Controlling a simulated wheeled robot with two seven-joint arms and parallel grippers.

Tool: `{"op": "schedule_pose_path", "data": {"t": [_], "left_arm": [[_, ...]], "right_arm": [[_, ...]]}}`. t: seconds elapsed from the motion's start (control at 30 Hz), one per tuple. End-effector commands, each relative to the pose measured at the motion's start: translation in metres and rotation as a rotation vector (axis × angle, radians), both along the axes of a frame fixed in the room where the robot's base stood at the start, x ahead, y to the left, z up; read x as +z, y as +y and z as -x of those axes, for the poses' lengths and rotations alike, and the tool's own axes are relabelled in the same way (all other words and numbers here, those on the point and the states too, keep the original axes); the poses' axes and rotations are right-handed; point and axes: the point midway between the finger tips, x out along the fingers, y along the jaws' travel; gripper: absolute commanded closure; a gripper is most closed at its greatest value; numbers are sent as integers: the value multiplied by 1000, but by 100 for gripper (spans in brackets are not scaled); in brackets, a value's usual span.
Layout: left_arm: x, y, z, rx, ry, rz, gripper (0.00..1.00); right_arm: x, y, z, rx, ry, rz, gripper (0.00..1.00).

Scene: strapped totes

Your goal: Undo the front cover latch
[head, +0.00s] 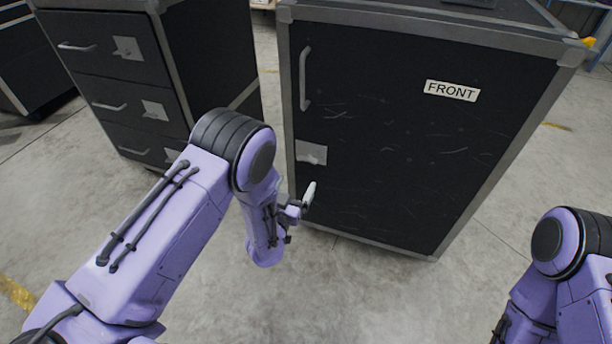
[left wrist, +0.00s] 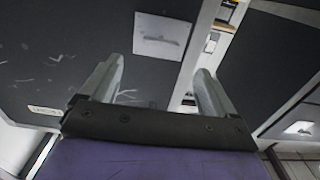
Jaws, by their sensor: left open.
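The front cover (head: 400,130) is a black scuffed panel on a grey-edged case, with a white FRONT label (head: 452,91). The latch (head: 311,153) is a small grey plate at the cover's left edge. It also shows upper middle in the left wrist view (left wrist: 162,36), with a thin darker bar across it. My left gripper (head: 309,195) is just below the latch in the head view, apart from it. In the left wrist view its two fingers (left wrist: 159,68) are spread with nothing between them. My right gripper is outside the head view; only part of that arm shows.
A grey handle (head: 304,78) stands out from the cover above the latch. A black drawer cabinet (head: 110,50) with handles and similar plates stands to the left, across a gap. Clear concrete floor (head: 380,290) lies in front of the case.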

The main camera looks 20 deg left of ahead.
Motion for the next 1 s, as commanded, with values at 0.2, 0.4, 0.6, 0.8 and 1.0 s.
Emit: {"op": "schedule_pose_path", "data": {"t": [0.2, 0.4, 0.6, 0.8, 1.0], "left_arm": [[1, 0, -47, 4, -1, 4, 11], [0, -3, -84, 2, 3, 3, 11], [1, -3, -96, 1, 6, 2, 11], [1, -3, -96, 1, 6, 2, 14], [1, -3, -96, 1, 6, 2, 67]], "right_arm": [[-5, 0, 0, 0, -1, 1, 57], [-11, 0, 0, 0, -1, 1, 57], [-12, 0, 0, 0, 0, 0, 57], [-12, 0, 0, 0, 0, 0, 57], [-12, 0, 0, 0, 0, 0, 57]]}}
